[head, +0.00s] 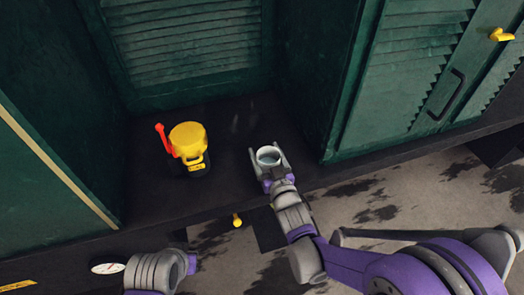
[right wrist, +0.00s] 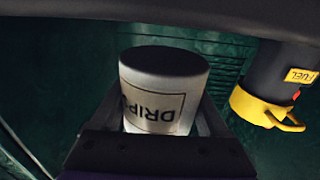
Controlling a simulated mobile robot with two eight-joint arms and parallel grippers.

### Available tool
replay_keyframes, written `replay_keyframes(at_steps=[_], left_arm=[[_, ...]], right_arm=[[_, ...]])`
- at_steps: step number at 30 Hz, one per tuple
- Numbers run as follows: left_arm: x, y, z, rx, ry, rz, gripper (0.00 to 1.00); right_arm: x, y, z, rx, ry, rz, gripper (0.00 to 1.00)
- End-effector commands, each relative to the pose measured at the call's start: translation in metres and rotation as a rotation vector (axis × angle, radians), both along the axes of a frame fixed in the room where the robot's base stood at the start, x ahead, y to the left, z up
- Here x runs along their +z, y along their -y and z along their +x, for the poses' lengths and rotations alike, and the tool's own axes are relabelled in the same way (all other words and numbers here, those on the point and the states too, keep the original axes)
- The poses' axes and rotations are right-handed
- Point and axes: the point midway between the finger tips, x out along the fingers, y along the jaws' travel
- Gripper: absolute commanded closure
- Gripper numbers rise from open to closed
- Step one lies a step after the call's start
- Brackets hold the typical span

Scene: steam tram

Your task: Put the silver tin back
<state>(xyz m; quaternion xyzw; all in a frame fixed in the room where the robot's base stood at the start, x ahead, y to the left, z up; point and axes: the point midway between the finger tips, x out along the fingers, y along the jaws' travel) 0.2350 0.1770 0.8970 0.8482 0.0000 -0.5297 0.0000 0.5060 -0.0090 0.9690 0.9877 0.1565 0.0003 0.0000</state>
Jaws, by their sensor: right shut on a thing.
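The silver tin (head: 268,156) is between the fingers of my right gripper (head: 267,163) in the head view, over the front part of the dark shelf. My right gripper is shut on it. In the right wrist view the tin (right wrist: 163,82) carries a pale label with letters reading "DRIP", partly cut off and upside down. Whether the tin touches the shelf I cannot tell. Part of my left arm shows at the bottom left of the head view, but its gripper is not in view.
A yellow-topped fuel container (head: 187,138) with a red lever (head: 165,140) stands on the dark shelf (head: 225,185) left of the tin. Green louvred cabinet walls (head: 190,45) enclose the shelf at the back and sides. A small yellow knob (head: 237,220) sits at the front edge.

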Motion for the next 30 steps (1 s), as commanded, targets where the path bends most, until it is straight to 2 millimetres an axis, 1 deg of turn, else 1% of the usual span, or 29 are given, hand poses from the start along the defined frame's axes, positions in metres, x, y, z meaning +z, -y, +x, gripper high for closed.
replay_keyframes(at_steps=[4,9,17,22,23,24,26,30], left_arm=[[0.000,0.000,0.000,0.000,0.000,0.000,1.00],[-0.001,0.000,0.000,0.000,0.000,0.000,1.00],[-0.001,0.000,0.000,0.000,0.000,0.000,1.00],[-0.006,0.000,-0.001,0.000,-0.003,0.000,1.00],[-0.006,0.000,-0.001,0.000,-0.002,0.000,1.00],[-0.005,0.000,-0.001,0.000,-0.002,0.000,1.00],[-0.005,0.000,-0.001,0.000,-0.002,0.000,1.00],[-0.005,0.000,-0.001,0.000,-0.002,0.000,1.00]], right_arm=[[-0.010,-0.006,0.017,0.000,0.000,0.001,0.89],[-0.022,-0.009,0.029,0.000,0.000,0.001,0.89],[-0.023,-0.010,0.029,0.000,0.000,0.000,0.89],[-0.028,-0.010,0.029,0.000,0.000,0.000,0.89],[-0.028,-0.010,0.029,0.000,0.000,0.000,0.18],[-0.027,-0.009,0.029,0.000,0.000,0.000,0.11],[-0.027,-0.009,0.029,0.000,0.000,0.000,0.00],[-0.027,-0.009,0.029,0.000,0.000,0.000,0.00]])
